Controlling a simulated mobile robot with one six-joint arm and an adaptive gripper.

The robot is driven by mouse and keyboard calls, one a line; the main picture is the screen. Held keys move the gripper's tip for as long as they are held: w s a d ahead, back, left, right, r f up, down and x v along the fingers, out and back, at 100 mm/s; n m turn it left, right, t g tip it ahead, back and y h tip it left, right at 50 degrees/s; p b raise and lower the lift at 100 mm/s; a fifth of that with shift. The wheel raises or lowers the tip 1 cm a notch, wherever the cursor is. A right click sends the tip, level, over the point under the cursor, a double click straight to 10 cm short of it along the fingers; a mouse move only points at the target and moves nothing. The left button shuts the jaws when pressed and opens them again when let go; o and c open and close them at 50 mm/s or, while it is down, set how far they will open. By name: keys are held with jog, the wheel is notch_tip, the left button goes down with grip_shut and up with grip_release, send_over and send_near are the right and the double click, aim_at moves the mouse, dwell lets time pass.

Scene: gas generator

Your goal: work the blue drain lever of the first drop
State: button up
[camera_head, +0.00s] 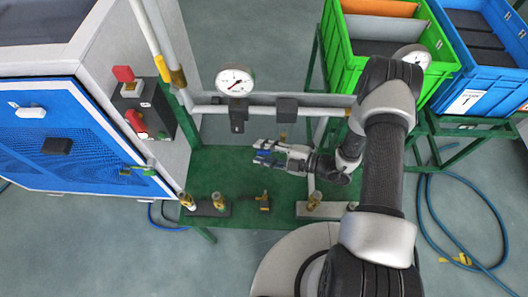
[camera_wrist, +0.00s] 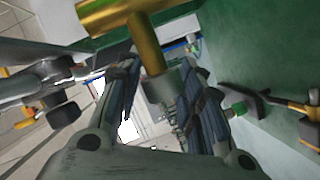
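My gripper (camera_head: 262,157) is over the green base plate in the head view, pointing left below the grey pipe. In the wrist view my gripper (camera_wrist: 165,95) has its two dark blue-padded fingers apart, with a clear gap. A brass tee fitting (camera_wrist: 147,42) with a grey collar on its stem shows close to the camera, the collar appearing between the fingers; I cannot tell whether they touch. A small blue patch shows at the fingertips in the head view. I cannot tell a blue drain lever apart from the blue finger pads there.
A grey horizontal pipe (camera_head: 275,110) carries a round gauge (camera_head: 235,81). Brass fittings (camera_head: 218,202) stand on the green base plate (camera_head: 240,178). A blue mesh cabinet door (camera_head: 60,140) is at left. Green (camera_head: 438,58) and blue crates (camera_head: 515,75) are at upper right, and a blue hose (camera_head: 430,225) lies below.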

grip_shut()
dwell(0.5)
dwell(0.3)
